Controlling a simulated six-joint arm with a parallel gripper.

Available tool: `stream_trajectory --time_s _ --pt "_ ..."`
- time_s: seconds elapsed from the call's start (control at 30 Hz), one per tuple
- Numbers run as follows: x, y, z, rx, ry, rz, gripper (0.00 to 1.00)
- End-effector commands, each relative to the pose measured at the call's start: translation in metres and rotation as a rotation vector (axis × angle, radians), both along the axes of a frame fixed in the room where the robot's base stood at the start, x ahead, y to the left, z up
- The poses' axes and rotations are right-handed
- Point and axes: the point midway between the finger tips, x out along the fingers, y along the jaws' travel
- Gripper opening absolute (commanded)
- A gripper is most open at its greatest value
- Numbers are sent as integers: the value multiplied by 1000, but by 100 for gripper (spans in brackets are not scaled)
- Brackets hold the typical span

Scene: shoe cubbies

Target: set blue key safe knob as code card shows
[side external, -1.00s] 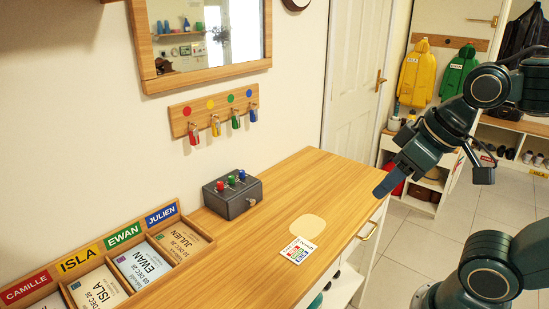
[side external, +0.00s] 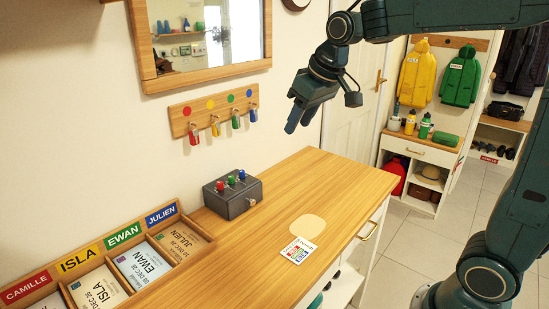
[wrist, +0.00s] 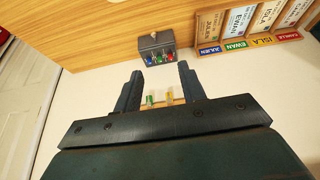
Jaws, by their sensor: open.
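The key safe (side external: 233,200) is a dark grey box on the wooden dresser top near the wall. On top it has a red knob (side external: 220,186), a green knob (side external: 232,180) and a blue knob (side external: 241,173); their exact settings are too small to read. The code card (side external: 298,250), white with coloured marks, lies flat near the dresser's front edge; its marks are too small to read. My gripper (side external: 297,117) is open and empty, in the air above and to the right of the safe. In the wrist view the safe (wrist: 158,43) appears beyond the fingertips (wrist: 160,72).
A key rack (side external: 213,112) with several coloured keys hangs on the wall under a mirror (side external: 205,45). A compartment tray (side external: 195,243) with name cards stands at the left. A pale patch (side external: 307,227) lies beside the card.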

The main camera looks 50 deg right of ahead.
Motion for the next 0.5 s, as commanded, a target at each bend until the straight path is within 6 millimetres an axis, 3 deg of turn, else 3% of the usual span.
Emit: stream_trajectory --time_s 0.1,0.5 --pt "32 -8 -7 0 10 -1 41" --pt "129 -38 -47 3 31 -1 41"
